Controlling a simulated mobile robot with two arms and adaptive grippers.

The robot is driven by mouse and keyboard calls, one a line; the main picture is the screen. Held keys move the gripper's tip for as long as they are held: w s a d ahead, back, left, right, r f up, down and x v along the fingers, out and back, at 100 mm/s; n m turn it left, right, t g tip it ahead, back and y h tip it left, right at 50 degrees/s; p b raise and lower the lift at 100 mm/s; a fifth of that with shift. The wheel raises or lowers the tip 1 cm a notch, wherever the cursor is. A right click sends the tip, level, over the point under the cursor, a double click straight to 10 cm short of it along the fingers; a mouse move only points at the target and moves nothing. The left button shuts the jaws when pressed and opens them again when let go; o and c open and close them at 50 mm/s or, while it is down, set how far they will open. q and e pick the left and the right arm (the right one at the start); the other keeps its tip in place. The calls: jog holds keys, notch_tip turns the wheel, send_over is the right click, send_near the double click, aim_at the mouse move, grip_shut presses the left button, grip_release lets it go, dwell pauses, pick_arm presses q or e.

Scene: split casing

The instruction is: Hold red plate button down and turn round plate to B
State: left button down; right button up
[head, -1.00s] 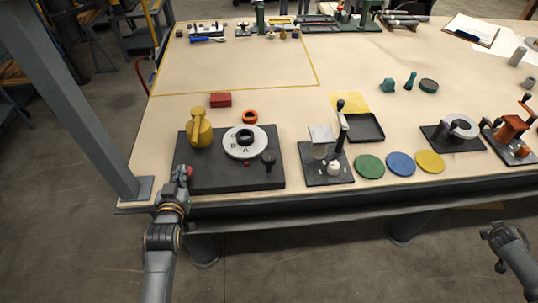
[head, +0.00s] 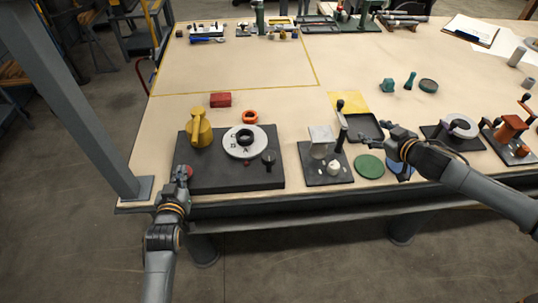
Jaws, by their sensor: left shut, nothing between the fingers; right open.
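A white round plate (head: 238,150) lettered A, B and C, with a dark ring at its middle, sits on a dark base plate (head: 215,181). The red button (head: 189,171) is at the base's front left corner. My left gripper (head: 182,174) is shut and empty at the red button, its tip at or against it; I cannot tell whether the button is pressed down. My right gripper (head: 378,132) is open and empty near the black tray, well to the right of the round plate.
A yellow part (head: 199,130) and a black knob (head: 268,158) stand on the base. A small fixture (head: 325,174) with a lever stands between the base and my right arm. A green disc (head: 369,167) and black tray (head: 364,125) lie nearby.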

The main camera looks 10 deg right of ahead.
jog(key=s+a+n+g+y, duration=0.15)
jog(key=s+a+y, duration=0.25)
jog(key=a, duration=1)
jog(key=n+g+y, duration=0.1)
jog(key=n+y, duration=0.1)
jog(key=y, duration=0.1)
send_near(269, 156)
jog(key=s+d, duration=0.1)
jog(key=shift+d+r+m, duration=0.2)
jog(key=shift+r+m, duration=0.05)
jog(key=shift+r, duration=0.2)
jog(key=x, duration=1.2)
jog(key=shift+s+a+f, duration=0.1)
jog(key=shift+f, duration=0.05)
jog(key=c, duration=1.2)
